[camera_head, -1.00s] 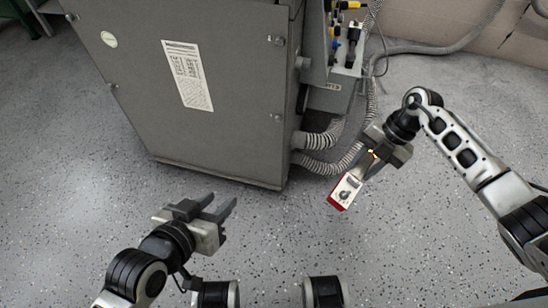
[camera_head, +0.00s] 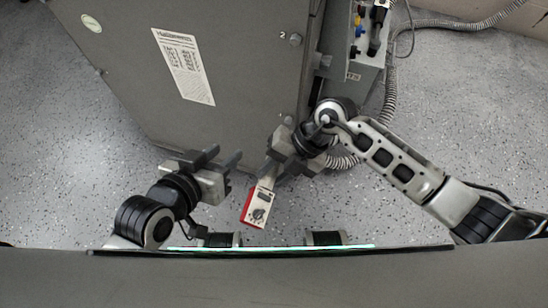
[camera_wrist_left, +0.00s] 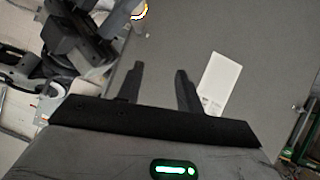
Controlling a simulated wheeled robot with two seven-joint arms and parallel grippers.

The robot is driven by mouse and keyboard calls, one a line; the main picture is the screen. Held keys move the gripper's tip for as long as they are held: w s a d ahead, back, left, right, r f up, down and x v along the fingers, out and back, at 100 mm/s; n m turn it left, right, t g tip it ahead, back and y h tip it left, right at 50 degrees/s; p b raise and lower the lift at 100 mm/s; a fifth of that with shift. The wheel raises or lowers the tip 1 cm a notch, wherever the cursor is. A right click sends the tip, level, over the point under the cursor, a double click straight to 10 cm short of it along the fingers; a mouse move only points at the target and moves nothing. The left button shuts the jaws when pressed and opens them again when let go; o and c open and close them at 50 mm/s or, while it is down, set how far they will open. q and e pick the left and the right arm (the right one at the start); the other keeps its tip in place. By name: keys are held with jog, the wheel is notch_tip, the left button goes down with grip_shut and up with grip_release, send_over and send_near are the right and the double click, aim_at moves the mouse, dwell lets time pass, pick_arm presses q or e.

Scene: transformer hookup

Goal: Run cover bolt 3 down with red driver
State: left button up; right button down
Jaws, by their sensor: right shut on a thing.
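The transformer cover (camera_head: 215,85) is a grey panel with a bolt marked 2 (camera_head: 295,39) at its upper right and another bolt (camera_head: 103,72) on its left edge. I cannot make out a number 3; the lower right corner is partly hidden by my right gripper. My right gripper (camera_head: 272,166) is shut on a boxy red-edged tool (camera_head: 260,206) with a pale face and a dial, possibly the red driver. The tool hangs in front of the cover's lower edge. My left gripper (camera_head: 225,159) is open and empty, left of the tool; its spread fingers show in the left wrist view (camera_wrist_left: 158,82).
A white label (camera_head: 184,66) is on the cover. A side box with coloured connectors (camera_head: 360,55) and ribbed grey conduits (camera_head: 390,85) stand right of the cabinet. Speckled floor (camera_head: 420,120) is free at the right. My two grippers are close together.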

pick_arm(q)
jog(key=shift+s, duration=0.15)
pick_arm(e)
jog(key=shift+s+r, duration=0.1)
jog(key=shift+s, duration=0.1)
